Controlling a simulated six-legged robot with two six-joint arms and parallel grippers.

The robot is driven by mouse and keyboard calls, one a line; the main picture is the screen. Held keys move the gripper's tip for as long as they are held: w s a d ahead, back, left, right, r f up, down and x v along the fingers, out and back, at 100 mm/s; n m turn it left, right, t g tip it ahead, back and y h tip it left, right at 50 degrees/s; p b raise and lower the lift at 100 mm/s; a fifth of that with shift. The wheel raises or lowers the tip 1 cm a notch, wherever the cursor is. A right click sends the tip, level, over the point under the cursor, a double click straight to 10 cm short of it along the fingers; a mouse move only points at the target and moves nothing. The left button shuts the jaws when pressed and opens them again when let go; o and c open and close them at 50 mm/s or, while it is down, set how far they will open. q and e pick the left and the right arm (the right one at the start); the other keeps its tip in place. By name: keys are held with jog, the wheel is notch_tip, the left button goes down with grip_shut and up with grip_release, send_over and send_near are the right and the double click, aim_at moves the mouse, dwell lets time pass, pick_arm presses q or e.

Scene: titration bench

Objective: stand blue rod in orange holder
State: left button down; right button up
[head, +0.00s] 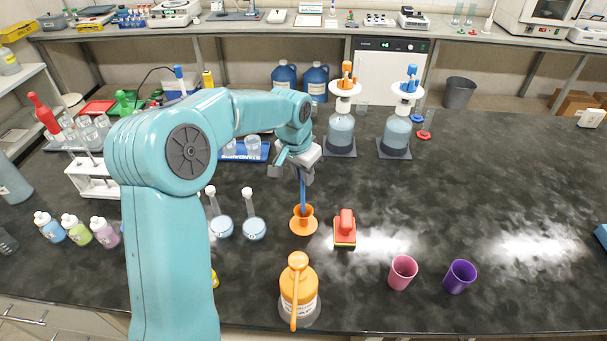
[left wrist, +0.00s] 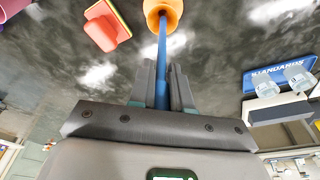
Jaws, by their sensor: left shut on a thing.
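The blue rod (head: 303,190) stands nearly upright with its lower end in the mouth of the orange holder (head: 303,222). The holder stands on the dark bench top. My left gripper (head: 302,172) is above the holder and shut on the rod's upper part. In the left wrist view the rod (left wrist: 162,55) runs from between the fingers (left wrist: 162,88) into the orange holder (left wrist: 163,12). The rod's bottom end is hidden inside the holder. My right gripper is not in view.
A red block-like thing (head: 345,229) stands just right of the holder. An orange-capped bottle (head: 298,288) is in front. Two flasks (head: 253,228) are to the left. Pink (head: 402,272) and purple (head: 460,276) cups stand front right. The bench's right part is mostly clear.

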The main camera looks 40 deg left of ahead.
pick_arm(q)
jog(key=shift+s+a+f, duration=0.1)
jog(key=shift+s+f, duration=0.05)
jog(key=shift+f, duration=0.25)
